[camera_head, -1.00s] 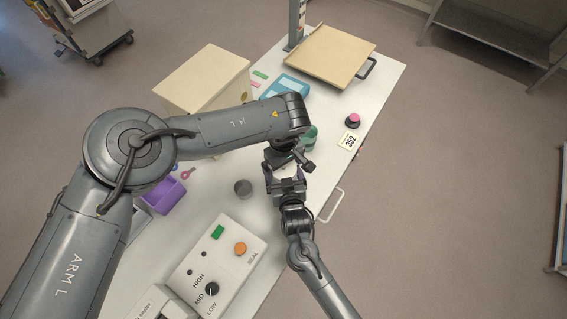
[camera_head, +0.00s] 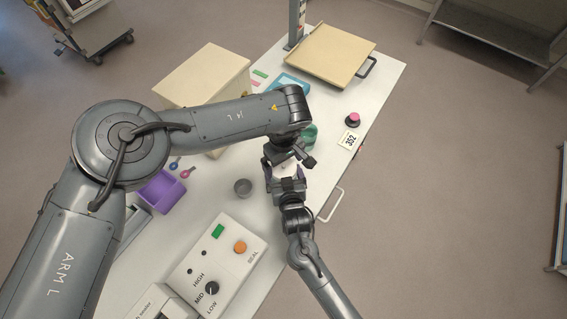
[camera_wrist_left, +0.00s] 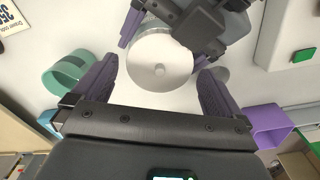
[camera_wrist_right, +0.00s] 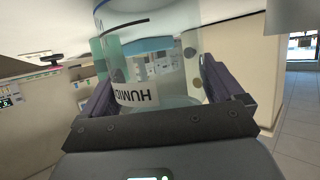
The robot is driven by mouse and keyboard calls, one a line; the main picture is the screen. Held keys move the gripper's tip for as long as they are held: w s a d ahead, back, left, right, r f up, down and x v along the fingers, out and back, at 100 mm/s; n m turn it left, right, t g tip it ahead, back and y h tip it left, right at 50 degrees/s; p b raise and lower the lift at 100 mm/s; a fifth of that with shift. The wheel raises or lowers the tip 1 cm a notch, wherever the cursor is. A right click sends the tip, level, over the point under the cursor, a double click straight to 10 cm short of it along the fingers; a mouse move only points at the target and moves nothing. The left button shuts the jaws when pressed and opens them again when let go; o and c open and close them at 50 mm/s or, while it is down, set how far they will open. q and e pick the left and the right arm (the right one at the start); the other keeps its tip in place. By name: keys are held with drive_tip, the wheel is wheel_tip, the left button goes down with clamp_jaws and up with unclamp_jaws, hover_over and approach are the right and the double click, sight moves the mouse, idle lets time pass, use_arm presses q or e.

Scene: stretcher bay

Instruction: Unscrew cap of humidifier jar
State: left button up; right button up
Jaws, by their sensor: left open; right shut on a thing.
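The clear humidifier jar (camera_wrist_right: 160,75) stands between the fingers of my right gripper (camera_wrist_right: 165,95), which is shut on it; its label shows in part. The white round cap (camera_wrist_left: 160,63), with a small centre knob, is seen from above in the left wrist view. My left gripper (camera_wrist_left: 158,90) is open, with one finger on each side of the cap and visible gaps. In the head view, my left gripper (camera_head: 290,158) is above my right gripper (camera_head: 285,185), and the two mostly hide the jar and cap.
A green ring-like holder (camera_wrist_left: 68,75) is beside the jar. A grey cup (camera_head: 243,187), a purple bin (camera_head: 162,192) and a white control box (camera_head: 222,258) stand to the left and front.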

use_arm(q)
wheel_tip(320, 180, up, 6)
drive_tip(key=shift+r, duration=0.1)
drive_tip(key=shift+f, duration=3.95)
drive_tip(key=c, duration=0.8)
drive_tip(key=o, duration=0.8)
drive_tip(key=shift+r, duration=2.3)
